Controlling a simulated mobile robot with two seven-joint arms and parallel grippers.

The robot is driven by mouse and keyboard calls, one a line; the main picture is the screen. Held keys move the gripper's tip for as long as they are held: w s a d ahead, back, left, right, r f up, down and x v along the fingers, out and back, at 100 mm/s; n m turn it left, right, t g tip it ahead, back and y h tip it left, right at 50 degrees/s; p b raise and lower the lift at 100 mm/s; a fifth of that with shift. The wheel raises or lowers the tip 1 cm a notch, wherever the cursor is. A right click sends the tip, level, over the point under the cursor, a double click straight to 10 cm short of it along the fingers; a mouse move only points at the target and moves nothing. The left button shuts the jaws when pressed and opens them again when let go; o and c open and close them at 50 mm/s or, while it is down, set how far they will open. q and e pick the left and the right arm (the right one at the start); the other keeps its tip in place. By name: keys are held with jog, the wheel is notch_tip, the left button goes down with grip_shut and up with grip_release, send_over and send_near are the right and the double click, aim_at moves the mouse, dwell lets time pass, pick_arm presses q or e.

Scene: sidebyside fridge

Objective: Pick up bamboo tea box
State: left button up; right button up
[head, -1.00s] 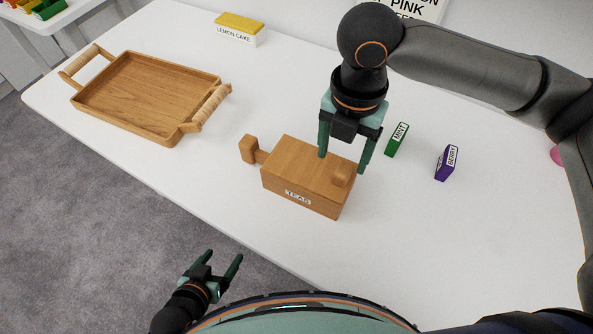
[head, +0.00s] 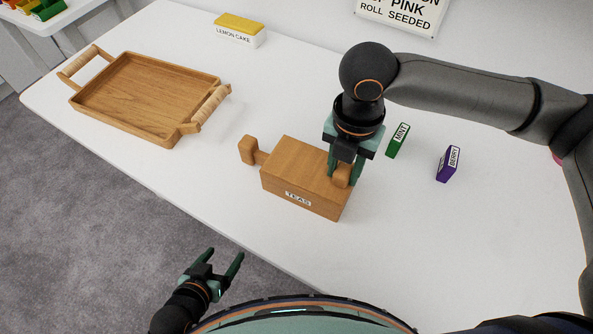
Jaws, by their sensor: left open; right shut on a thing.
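The bamboo tea box (head: 290,170) sits on the white table, with a label reading TEAS on its front. A wooden block handle (head: 248,149) sticks out from its left side. Its lid looks closed, and a small wooden knob (head: 343,175) is at its right end. My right gripper (head: 343,178) is shut on that knob, with its fingers pointing down on either side and partly hiding it. My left gripper (head: 220,264) is open and empty, low in the picture off the table's front edge.
A wooden tray (head: 146,92) with wrapped handles lies to the left. Behind stands a yellow and white lemon cake box (head: 236,31). A green MINT packet (head: 398,140) and a purple BERRY packet (head: 448,164) stand right of the box. The table's front right is clear.

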grip_shut()
dwell(0.8)
